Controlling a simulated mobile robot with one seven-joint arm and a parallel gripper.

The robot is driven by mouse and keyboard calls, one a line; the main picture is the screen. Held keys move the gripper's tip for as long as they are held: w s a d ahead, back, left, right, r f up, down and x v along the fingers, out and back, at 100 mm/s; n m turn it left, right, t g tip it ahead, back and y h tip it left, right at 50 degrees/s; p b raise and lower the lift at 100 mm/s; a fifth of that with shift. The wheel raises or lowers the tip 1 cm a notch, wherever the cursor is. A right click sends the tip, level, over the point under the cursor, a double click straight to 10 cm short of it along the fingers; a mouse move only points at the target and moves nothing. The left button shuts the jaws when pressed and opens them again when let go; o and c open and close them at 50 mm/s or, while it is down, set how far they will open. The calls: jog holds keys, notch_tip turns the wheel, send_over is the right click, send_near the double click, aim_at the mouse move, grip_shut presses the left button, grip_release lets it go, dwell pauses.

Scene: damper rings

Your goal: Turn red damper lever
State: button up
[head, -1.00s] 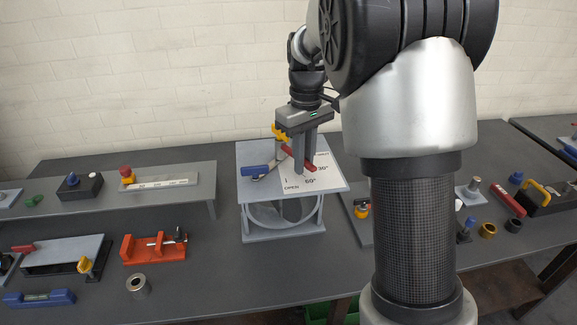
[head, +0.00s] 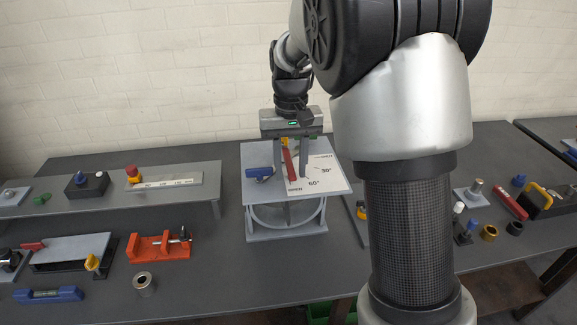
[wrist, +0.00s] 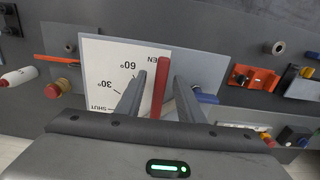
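The red lever (head: 290,168) lies over a white dial card marked SHUT, 30°, 60° and OPEN (head: 328,184), on top of a grey box stand (head: 256,193). In the wrist view the red lever (wrist: 161,85) covers part of the word OPEN. My gripper (head: 290,174) is over the stand, with its fingers apart on either side of the red lever. In the wrist view my gripper (wrist: 160,76) shows the lever nearer the left finger, with a clear gap on the right. A blue handle (head: 260,173) is left of the lever, and the pivot is partly hidden.
An orange vise-like fixture (head: 158,246) and a metal ring (head: 143,284) are to the left. My arm blocks the table right of the stand.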

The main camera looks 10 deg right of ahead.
jog(key=shift+r+p, duration=0.7)
jog(key=shift+r, duration=0.25)
notch_tip(320, 180, up, 4)
jog(key=p, duration=0.3)
jog(key=shift+r, duration=1)
jog(key=shift+s+d+r, duration=0.1)
jog(key=shift+s+r, duration=0.1)
jog(key=shift+r, duration=0.15)
jog(key=s+d+r+t, duration=0.25)
jog(key=s+r, duration=0.45)
jog(key=s, duration=0.4)
jog(key=s+d+f+t, duration=0.1)
jog(key=s+t, duration=0.2)
jog(key=s, duration=0.9)
jog(key=shift+s+d, duration=0.3)
